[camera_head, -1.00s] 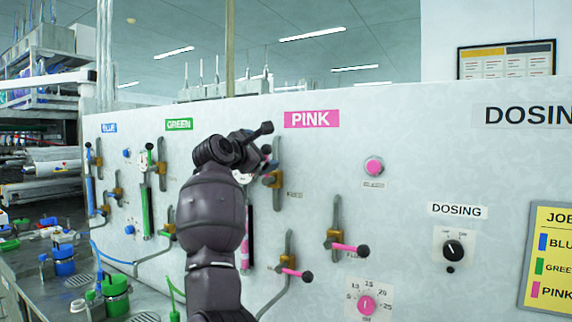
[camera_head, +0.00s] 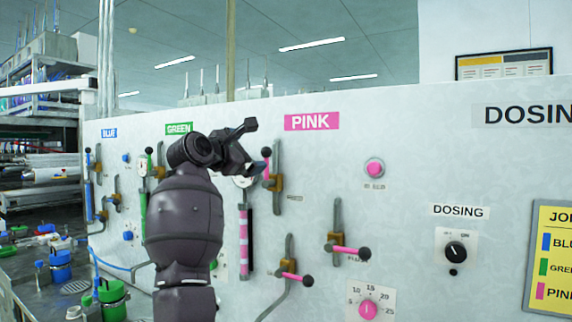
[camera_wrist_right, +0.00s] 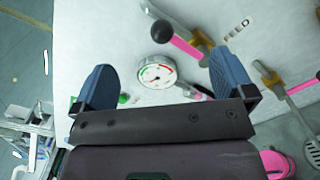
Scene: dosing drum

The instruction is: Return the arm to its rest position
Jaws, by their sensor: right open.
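My right arm rises from the bottom of the head view, and its gripper (camera_head: 256,148) is in front of the panel between the green and pink sections. In the right wrist view the gripper (camera_wrist_right: 165,88) has its two blue fingers wide apart with nothing held between them. A round gauge (camera_wrist_right: 157,72) on the panel shows between the fingers. A pink lever with a black knob (camera_wrist_right: 163,31) is beyond the fingers and appears apart from them. My left gripper is not in view.
The white panel (camera_head: 400,130) carries a pink lever (camera_head: 350,252), another pink lever (camera_head: 295,277), a pink dial (camera_head: 368,309) and a black dosing knob (camera_head: 456,249). Blue and green containers (camera_head: 112,297) stand on the bench at left. Space before the panel's right side is clear.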

